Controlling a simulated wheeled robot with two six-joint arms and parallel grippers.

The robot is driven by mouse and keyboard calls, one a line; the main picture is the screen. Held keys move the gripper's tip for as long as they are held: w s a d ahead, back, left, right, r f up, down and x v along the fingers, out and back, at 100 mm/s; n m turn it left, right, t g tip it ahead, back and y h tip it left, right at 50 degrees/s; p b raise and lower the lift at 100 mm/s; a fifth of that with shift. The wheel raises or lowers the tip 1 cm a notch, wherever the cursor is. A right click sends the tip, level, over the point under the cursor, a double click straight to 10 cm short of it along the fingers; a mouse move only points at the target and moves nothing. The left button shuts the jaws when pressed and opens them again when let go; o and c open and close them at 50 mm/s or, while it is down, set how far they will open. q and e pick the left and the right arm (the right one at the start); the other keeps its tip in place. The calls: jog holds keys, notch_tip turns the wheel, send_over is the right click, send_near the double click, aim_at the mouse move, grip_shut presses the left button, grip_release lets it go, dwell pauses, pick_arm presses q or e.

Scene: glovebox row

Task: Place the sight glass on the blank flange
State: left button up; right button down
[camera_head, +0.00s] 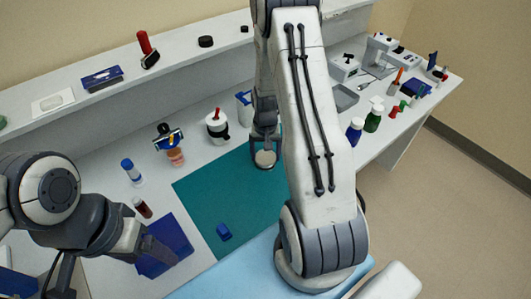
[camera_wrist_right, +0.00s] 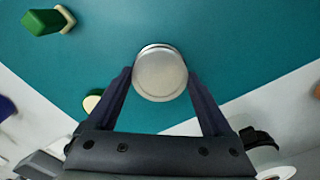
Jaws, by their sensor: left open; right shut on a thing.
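My right gripper (camera_head: 265,158) is shut on a round, pale silvery disc (camera_head: 265,159), which looks like the sight glass, over the far part of the teal mat (camera_head: 215,195). In the right wrist view the disc (camera_wrist_right: 161,75) sits between the two fingertips (camera_wrist_right: 160,80), with a thin darker rim showing along its far edge. I cannot tell whether that rim is its own side or another part beneath it. I cannot make out the blank flange separately. My left gripper (camera_head: 160,250) is open and empty, near the dark blue pad (camera_head: 172,232).
A green block with a cream end (camera_wrist_right: 42,22) shows in the wrist view. A white jar with a red knob (camera_head: 217,126) and several bottles stand around the mat. A raised shelf (camera_head: 180,62) runs behind.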

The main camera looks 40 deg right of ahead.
aim_at(266, 157)
jog(key=shift+f, duration=0.15)
jog(key=shift+f, duration=0.15)
grip_release()
jog(key=shift+r, duration=0.2)
notch_tip(266, 157, up, 12)
jog(key=b, duration=0.2)
jog(key=s+a+r+n, duration=0.3)
jog(key=a+n, duration=0.1)
jog(key=a, duration=0.6)
jog(key=s+a+r+n, duration=0.2)
jog(key=a+r+n, duration=0.1)
jog(key=a, duration=0.6)
jog(key=s+a+r+n, duration=0.1)
jog(key=s+a+n, duration=0.3)
jog(key=s, duration=0.3)
jog(key=s+a+r+n+y, duration=0.1)
jog(key=s+a+n, duration=0.2)
jog(key=s+a, duration=0.2)
jog(key=s, duration=0.3)
jog(key=shift+s+a+r+n, duration=0.15)
jog(key=shift+a+r+n, duration=0.1)
jog(key=shift+n, duration=0.15)
